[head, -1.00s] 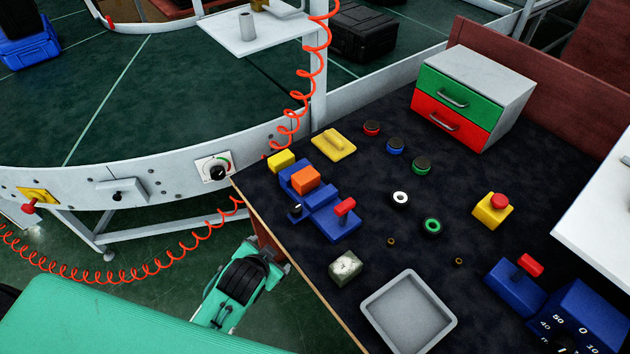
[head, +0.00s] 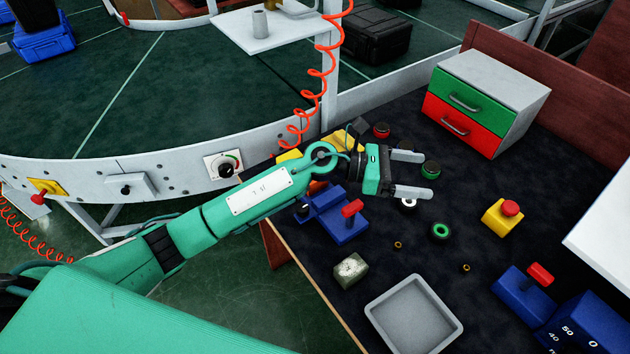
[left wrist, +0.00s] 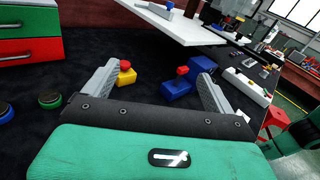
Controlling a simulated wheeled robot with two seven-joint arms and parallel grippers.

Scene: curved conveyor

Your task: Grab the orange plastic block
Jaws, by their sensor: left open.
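The orange plastic block (head: 317,187) sits on the blue fixture (head: 342,226) near the table's left edge in the head view. My left forearm covers most of it, and only a small orange part shows below the arm. My left gripper (head: 420,174) is open and empty over the table, to the right of the block and pointing away from it. In the left wrist view the open fingers (left wrist: 160,69) have nothing between them that they touch, and the block is not seen. My right gripper is not in view.
A yellow piece (head: 345,140) and a yellow block (head: 288,156) lie close to my left arm. Coloured rings, a grey tray (head: 414,312), a stone-like block (head: 351,270), a red-button box (head: 503,217) and a drawer unit (head: 487,100) stand around. The conveyor (head: 150,90) borders the left.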

